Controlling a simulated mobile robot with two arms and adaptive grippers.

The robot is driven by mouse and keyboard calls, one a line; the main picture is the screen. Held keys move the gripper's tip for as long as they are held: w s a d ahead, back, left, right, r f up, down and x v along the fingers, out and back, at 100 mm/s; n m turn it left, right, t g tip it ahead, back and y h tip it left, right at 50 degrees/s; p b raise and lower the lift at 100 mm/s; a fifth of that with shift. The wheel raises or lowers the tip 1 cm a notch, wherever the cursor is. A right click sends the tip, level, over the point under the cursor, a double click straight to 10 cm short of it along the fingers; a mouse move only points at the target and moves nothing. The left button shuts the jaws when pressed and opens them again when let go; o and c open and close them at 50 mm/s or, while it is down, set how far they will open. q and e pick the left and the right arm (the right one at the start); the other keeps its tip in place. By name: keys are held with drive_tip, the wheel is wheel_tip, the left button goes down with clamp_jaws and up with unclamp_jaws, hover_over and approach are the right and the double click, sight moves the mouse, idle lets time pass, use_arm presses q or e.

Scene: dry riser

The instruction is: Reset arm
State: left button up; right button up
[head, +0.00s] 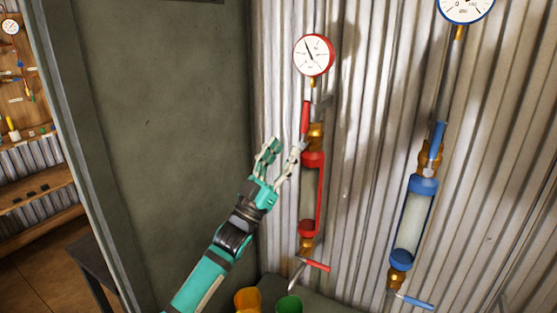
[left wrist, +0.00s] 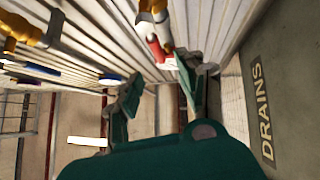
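My left gripper (head: 284,153) is raised beside the red riser assembly, its two fingers spread apart with nothing between them. Its right finger is close to the upper red valve handle (head: 305,118); I cannot tell whether they touch. The red assembly has a gauge (head: 314,55) on top, a red-framed sight tube (head: 311,195) and a lower red lever (head: 315,265). In the left wrist view the open fingers (left wrist: 158,92) show, with a red handle (left wrist: 155,48) just beyond the right finger. My right gripper is in neither view.
A blue assembly with a sight tube (head: 412,222) and gauge (head: 465,8) stands to the right on the corrugated wall (head: 365,130). A grey-green panel (head: 165,110) is at left. Yellow (head: 247,300) and green (head: 288,304) containers sit below.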

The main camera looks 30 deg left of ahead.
use_arm(q)
drive_tip(key=shift+v, duration=0.9)
